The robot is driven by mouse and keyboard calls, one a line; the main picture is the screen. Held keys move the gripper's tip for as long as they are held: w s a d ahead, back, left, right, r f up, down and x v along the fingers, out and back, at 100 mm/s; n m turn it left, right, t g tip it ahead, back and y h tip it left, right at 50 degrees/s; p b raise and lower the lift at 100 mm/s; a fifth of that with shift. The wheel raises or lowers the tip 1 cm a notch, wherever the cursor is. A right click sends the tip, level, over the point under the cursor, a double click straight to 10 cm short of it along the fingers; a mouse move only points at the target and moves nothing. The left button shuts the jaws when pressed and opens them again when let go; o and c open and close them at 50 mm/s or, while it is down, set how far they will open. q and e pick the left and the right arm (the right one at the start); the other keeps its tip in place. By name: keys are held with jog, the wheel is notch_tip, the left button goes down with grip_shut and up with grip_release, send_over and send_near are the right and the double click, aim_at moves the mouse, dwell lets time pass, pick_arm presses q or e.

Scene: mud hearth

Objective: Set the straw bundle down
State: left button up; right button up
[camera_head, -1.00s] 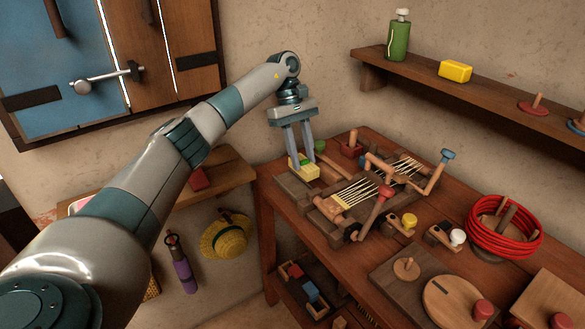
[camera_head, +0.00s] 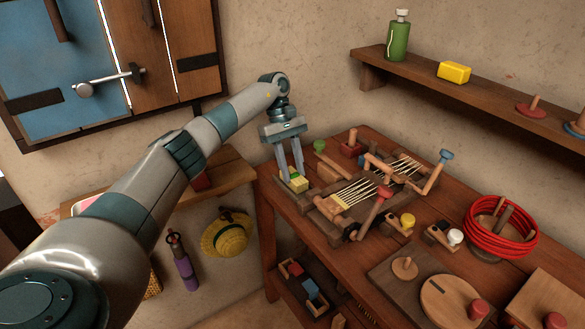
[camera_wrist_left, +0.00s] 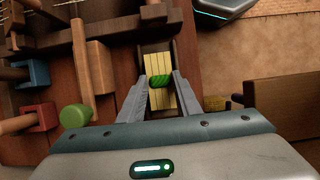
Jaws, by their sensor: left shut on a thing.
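The straw bundle (camera_head: 299,185) is a small yellow block of straw with a green band. My left gripper (camera_head: 291,176) points down and is shut on it at the left end of the workbench. In the left wrist view the bundle (camera_wrist_left: 157,62) lies between the two fingertips (camera_wrist_left: 160,82), the green band between them. Dark wooden walls (camera_wrist_left: 145,47) run along both sides of the bundle there. I cannot tell whether its underside touches anything. My right gripper is not in view.
A pale wooden block (camera_head: 326,173) and a green knob (camera_head: 319,146) are close by. A frame with strung cords and crank handles (camera_head: 358,190) fills the workbench's middle. A red coil (camera_head: 502,236) stands to the right. A shelf (camera_head: 480,92) hangs above.

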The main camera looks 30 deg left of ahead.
pick_arm(q)
jog(key=shift+f, duration=0.15)
jog(key=shift+f, duration=0.1)
jog(key=o, duration=1)
jog(key=shift+r, duration=0.2)
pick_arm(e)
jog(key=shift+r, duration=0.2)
pick_arm(q)
jog(key=shift+w+a+r, duration=0.1)
jog(key=shift+r, duration=0.1)
jog(key=shift+b+v, duration=0.8)
jog(key=shift+v, duration=2.65)
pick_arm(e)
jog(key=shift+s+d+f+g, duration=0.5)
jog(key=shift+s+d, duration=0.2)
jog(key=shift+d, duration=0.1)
